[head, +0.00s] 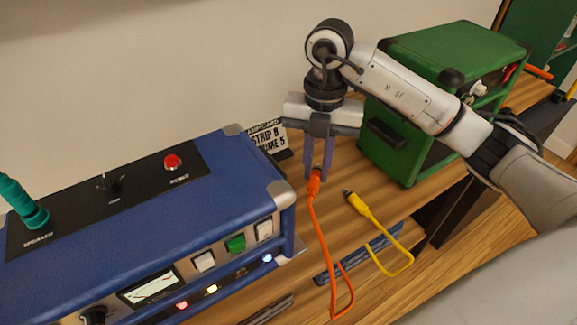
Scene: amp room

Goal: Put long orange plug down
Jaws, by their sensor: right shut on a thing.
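The orange plug (315,182) with its orange cable is between the fingers of my right gripper (318,175), which is shut on it. The gripper points down over the wooden bench top (340,233), between the blue amp and the green box. The orange cable hangs down and loops near the bench's front edge. I cannot tell whether the plug touches the wood. A yellow plug (356,203) with a yellow cable lies on the bench to the right of the orange one. My left gripper is not in view.
A blue amp (222,178) with a red button, coloured switches and a teal plug (28,208) fills the left. A green box (410,125) stands at right behind my arm. A printed card (269,139) stands near the wall. Bare wood lies around the yellow plug.

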